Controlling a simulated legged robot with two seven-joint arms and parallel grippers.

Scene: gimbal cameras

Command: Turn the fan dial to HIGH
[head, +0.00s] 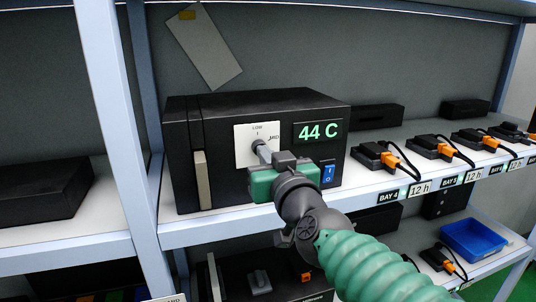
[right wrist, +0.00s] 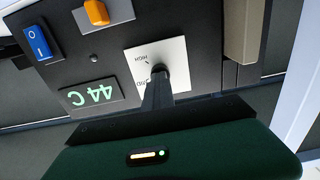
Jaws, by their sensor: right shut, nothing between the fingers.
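The fan dial is a dark knob on a white square plate (head: 244,155) on the front of a black unit (head: 200,110). LOW and MID are readable on the plate in the head view. In the right wrist view the dial (right wrist: 160,71) shows upside down beside HIGH and MID; where it points is hidden. My right gripper (head: 262,150) is shut, its fingertips right at the dial with nothing between them. In the right wrist view the fingers (right wrist: 158,93) overlap the dial; I cannot tell whether they touch it. My left gripper is out of view.
A display (head: 318,131) reads 44 C, above a blue switch (head: 328,174). An orange part (right wrist: 96,12) sits on the panel. A light handle (head: 202,180) sticks out at left. Black packs with orange plugs (head: 389,160) line the shelf at right. A blue tray (head: 473,240) is below.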

